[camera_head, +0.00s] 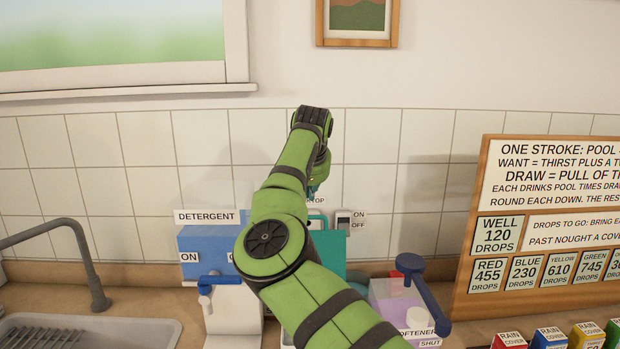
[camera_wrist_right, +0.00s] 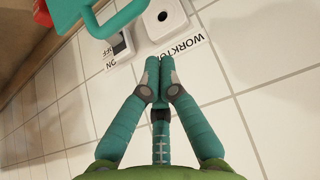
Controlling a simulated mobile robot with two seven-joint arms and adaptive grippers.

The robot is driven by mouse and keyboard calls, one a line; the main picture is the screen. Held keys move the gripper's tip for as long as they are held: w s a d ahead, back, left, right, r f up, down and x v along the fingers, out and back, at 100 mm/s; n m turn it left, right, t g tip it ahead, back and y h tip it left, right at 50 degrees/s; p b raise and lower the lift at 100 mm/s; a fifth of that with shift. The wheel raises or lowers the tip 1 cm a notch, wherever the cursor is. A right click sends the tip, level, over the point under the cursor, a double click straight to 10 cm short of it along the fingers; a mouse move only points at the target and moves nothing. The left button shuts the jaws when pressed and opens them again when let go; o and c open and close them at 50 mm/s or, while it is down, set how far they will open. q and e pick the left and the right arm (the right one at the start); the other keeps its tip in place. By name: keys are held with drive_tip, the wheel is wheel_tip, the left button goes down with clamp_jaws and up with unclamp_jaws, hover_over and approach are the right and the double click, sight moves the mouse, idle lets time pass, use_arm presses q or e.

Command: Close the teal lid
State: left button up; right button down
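A teal panel (camera_head: 333,247), which looks like the teal lid or its box, stands behind my right arm on the counter. My arm hides much of it, and I cannot tell how far it is open. In the right wrist view a teal part with a looped handle (camera_wrist_right: 122,26) is at the top left. My right gripper (camera_wrist_right: 158,66) has its teal fingers together with nothing seen between them. It is apart from the handle, near the tiled wall. In the head view only a bit of the gripper (camera_head: 313,189) shows below the wrist. My left gripper is out of view.
A blue detergent dispenser (camera_head: 200,246) stands left of my arm, and a lilac softener dispenser (camera_head: 392,297) with a blue lever stands right. A worktop switch (camera_head: 343,219) is on the wall. A sink (camera_head: 90,332) is at left, a sign board (camera_head: 545,250) at right.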

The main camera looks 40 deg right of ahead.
drive_tip(key=p+x, duration=0.2)
drive_tip(key=x, duration=0.3)
drive_tip(key=shift+s+a+r, duration=0.1)
drive_tip(key=shift+s+a, duration=0.5)
drive_tip(key=shift+s, duration=0.15)
drive_tip(key=shift+s+a+r, duration=0.1)
drive_tip(key=shift+s+a, duration=0.45)
drive_tip(key=shift+s, duration=0.2)
drive_tip(key=shift+w+a, duration=0.1)
